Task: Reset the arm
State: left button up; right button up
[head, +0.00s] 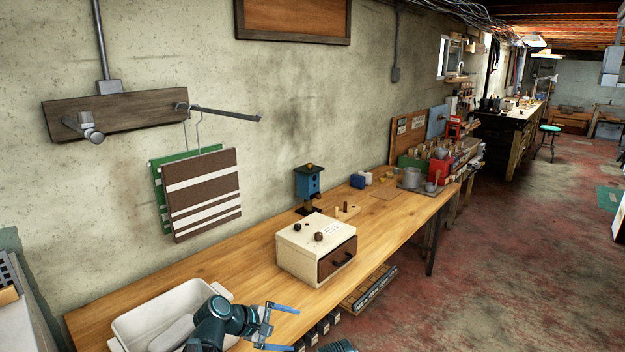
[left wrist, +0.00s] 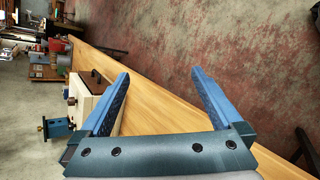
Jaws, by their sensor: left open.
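My left gripper (head: 272,327) is low in the head view, over the near end of the wooden bench, right of a white tub. In the left wrist view the two blue fingers of my left gripper (left wrist: 160,84) stand wide apart with nothing between them. The left arm's dark wrist rises from the bottom edge in the head view. My right gripper is in neither view.
Brown and green striped cloths (head: 203,195) hang on the wall. Red-stained floor (head: 480,270) lies open at right.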

pick_arm(q)
jog(key=s+a+f+m+g+y, duration=0.2)
jog(key=s+a+f+m+y, duration=0.25)
jog(key=s+m, duration=0.25)
jog(key=s+a+f+m+g+y, duration=0.35)
jog(key=s+a+m+y, duration=0.2)
jog(key=s, duration=0.25)
jog(key=s+d+r+m+p, duration=0.3)
jog(key=s+d+m, duration=0.1)
jog(key=d, duration=0.7)
jog(key=shift+s+r+p, duration=0.2)
jog(key=shift+s+p, duration=0.2)
jog(key=shift+s, duration=0.1)
jog(key=shift+d, duration=0.1)
jog(key=shift+c, duration=0.3)
